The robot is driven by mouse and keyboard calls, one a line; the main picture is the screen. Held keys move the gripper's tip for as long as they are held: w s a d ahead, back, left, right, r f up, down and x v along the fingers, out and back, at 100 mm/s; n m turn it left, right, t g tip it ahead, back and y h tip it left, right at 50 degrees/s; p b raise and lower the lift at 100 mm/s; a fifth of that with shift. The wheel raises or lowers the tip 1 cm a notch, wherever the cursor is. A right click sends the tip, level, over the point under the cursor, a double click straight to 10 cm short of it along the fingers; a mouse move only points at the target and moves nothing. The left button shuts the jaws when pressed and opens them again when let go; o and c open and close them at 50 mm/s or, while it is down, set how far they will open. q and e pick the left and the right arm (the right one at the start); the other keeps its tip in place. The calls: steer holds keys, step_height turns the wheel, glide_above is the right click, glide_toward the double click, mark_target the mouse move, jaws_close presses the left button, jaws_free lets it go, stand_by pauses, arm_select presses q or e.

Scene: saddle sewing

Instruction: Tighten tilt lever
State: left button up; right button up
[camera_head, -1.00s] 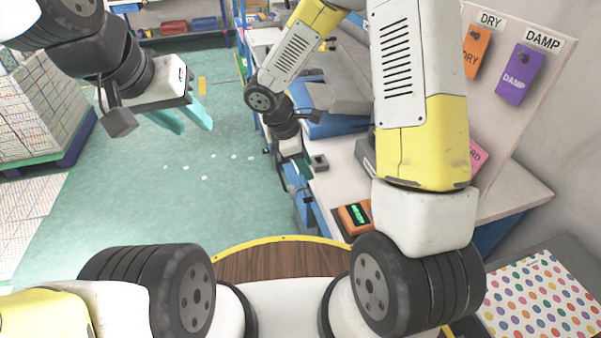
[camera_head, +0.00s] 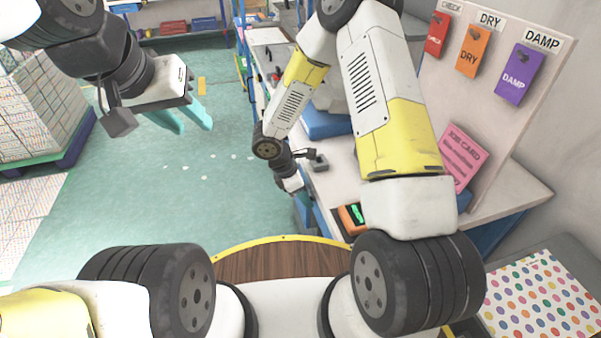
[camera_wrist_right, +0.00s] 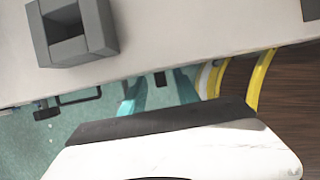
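In the right wrist view, my right gripper (camera_wrist_right: 160,92) has its two teal fingers apart, beside the bench's front edge. A small dark piece (camera_wrist_right: 160,79) shows between the fingers at that edge; I cannot tell whether it is the tilt lever or whether a finger touches it. A dark bar with a black knob (camera_wrist_right: 46,112) sticks out below the edge to the left. In the head view my right gripper (camera_head: 296,190) is low at the bench's left side, its fingers mostly hidden. My left gripper (camera_head: 188,119) is open and empty over the floor.
The pale bench (camera_head: 495,205) carries a grey hollow block (camera_wrist_right: 72,35) and an orange device with a green screen (camera_head: 353,217). A pink job card (camera_head: 460,158) and coloured tags stand at the back. Open green floor (camera_head: 190,190) lies left of the bench.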

jaws_close()
stand_by(1.4)
